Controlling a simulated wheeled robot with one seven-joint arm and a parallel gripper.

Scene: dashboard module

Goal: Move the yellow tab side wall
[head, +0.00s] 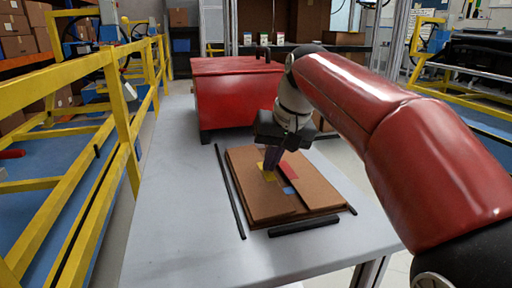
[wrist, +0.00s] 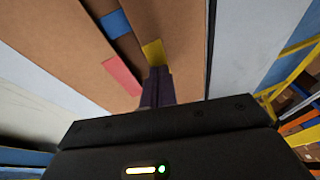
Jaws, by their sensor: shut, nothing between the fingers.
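A flat brown cardboard piece (head: 256,205) lies on the grey table, with panels folded over its top. A yellow tab (head: 266,176) shows on its left panel, and the same yellow tab (wrist: 153,52) shows at a panel edge in the wrist view. A red tab (head: 289,170) and a blue tab (head: 289,190) sit on the panels to the right of it. My gripper (head: 271,165) points down over the cardboard beside the yellow tab. In the wrist view its fingers (wrist: 158,85) are together and empty, right by the yellow tab. Whether they touch the cardboard cannot be told.
A red box (head: 235,95) stands at the back of the table (head: 180,225). Black strips lie left (head: 229,190) and in front (head: 304,226) of the cardboard. Yellow railings (head: 120,95) run along the left. The table's front left is clear.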

